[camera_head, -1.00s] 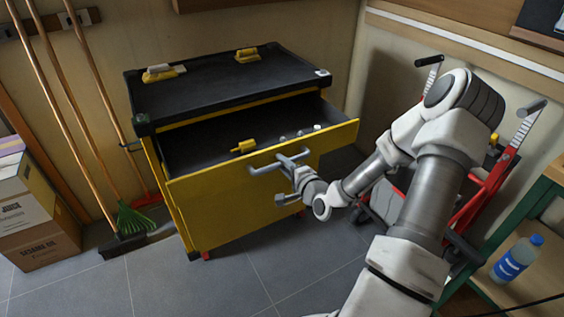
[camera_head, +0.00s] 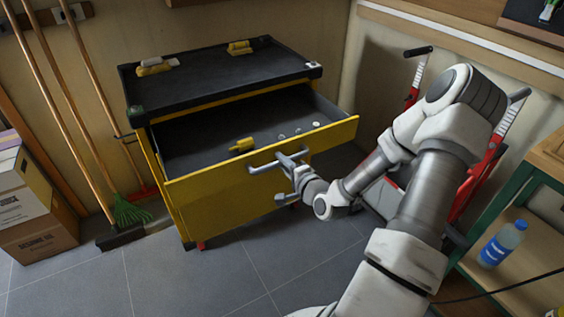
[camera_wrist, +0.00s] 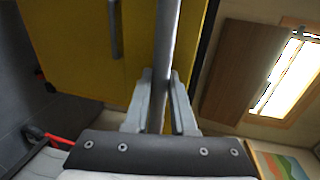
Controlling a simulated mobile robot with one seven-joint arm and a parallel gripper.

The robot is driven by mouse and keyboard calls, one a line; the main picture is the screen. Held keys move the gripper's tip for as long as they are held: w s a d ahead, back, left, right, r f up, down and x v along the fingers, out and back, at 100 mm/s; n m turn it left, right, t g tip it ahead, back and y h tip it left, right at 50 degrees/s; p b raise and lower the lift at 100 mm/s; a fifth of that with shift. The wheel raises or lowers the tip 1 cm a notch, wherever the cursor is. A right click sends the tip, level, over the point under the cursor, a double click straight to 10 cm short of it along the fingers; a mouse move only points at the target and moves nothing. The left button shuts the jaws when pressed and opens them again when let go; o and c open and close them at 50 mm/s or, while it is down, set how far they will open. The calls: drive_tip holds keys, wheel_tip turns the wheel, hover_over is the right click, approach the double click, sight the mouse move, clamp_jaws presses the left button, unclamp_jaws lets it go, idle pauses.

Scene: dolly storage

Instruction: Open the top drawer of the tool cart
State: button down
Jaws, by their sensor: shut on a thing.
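The yellow tool cart with a black top (camera_head: 215,76) stands against the back wall. Its top drawer (camera_head: 215,192) is pulled well out, and its dark inside shows. A yellow tool (camera_head: 242,145) and several small pale items lie in the drawer. My gripper (camera_head: 290,164) is at the drawer's grey bar handle (camera_head: 264,167). In the wrist view my gripper (camera_wrist: 160,85) has a finger on each side of the handle bar (camera_wrist: 168,40) and is shut on it. The yellow drawer front (camera_wrist: 75,50) fills the left of that view.
A red hand truck (camera_head: 468,185) stands right of the cart, behind my arm. A green-framed shelf (camera_head: 500,185) with a blue-labelled bottle (camera_head: 502,244) is at the right. A broom (camera_head: 121,236) and cardboard boxes (camera_head: 40,230) stand left. Floor before the cart is clear.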

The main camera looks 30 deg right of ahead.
drive_tip(key=c, duration=1)
unclamp_jaws()
drive_tip(key=shift+s+d+r+p, duration=0.1)
drive_tip(key=shift+s+r+p, duration=0.45)
drive_tip(key=shift+s+p, duration=1.55)
drive_tip(key=shift+s+d+r+p, duration=0.1)
drive_tip(key=shift+s+r+p, duration=0.55)
drive_tip(key=shift+s, duration=2.95)
drive_tip(key=shift+s+d+r+p, duration=0.1)
drive_tip(key=shift+s+r+p, duration=0.4)
drive_tip(key=shift+s+p, duration=1.6)
drive_tip(key=shift+s+b, duration=0.7)
drive_tip(key=shift+b, duration=0.05)
